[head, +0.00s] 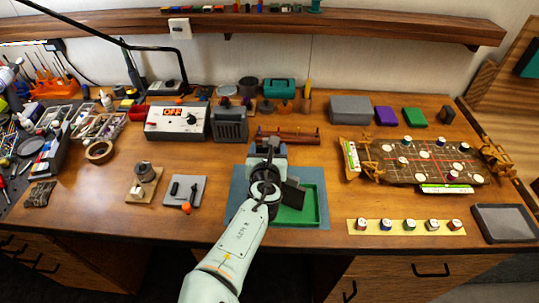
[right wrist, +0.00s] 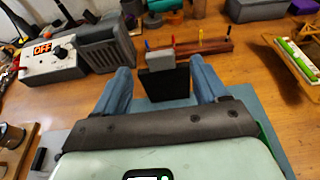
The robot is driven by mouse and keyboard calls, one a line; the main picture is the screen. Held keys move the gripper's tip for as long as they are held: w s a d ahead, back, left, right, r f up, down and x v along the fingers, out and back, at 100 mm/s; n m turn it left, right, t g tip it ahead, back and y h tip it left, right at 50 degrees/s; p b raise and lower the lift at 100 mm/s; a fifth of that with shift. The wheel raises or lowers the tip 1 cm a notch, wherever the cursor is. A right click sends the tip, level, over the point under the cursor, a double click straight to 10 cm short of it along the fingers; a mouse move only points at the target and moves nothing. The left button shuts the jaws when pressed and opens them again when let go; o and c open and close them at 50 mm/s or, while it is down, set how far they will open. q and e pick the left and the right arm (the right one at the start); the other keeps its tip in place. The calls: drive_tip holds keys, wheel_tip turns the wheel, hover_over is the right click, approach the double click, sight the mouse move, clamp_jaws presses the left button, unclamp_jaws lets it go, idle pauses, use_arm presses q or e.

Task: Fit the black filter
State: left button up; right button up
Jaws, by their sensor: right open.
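The black filter (head: 293,193) is a flat dark slab beside my right gripper, over the edge of the green tray (head: 312,220). In the right wrist view the dark slab (right wrist: 166,84), with a grey block at its far end, shows between my two blue fingers. My right gripper (head: 267,152) is open, with a gap on each side of the slab. Its palm hides the slab's near part. A grey louvred box (head: 230,123), possibly where the filter fits, stands behind and to the left; it also shows in the right wrist view (right wrist: 104,45). My left gripper is not visible.
A control box reading OFF (head: 178,121) stands left of the louvred box. A wooden rack (head: 290,138) lies behind my right gripper. A grey pad (head: 184,194) with small parts is at left. The racetrack board (head: 425,160) and a strip of pots (head: 405,227) are at right.

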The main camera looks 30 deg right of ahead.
drive_tip(key=x, duration=0.8)
drive_tip(key=shift+w+p, duration=0.15)
drive_tip(key=shift+p, duration=0.2)
drive_tip(key=shift+f, duration=0.1)
drive_tip(key=c, duration=1.3)
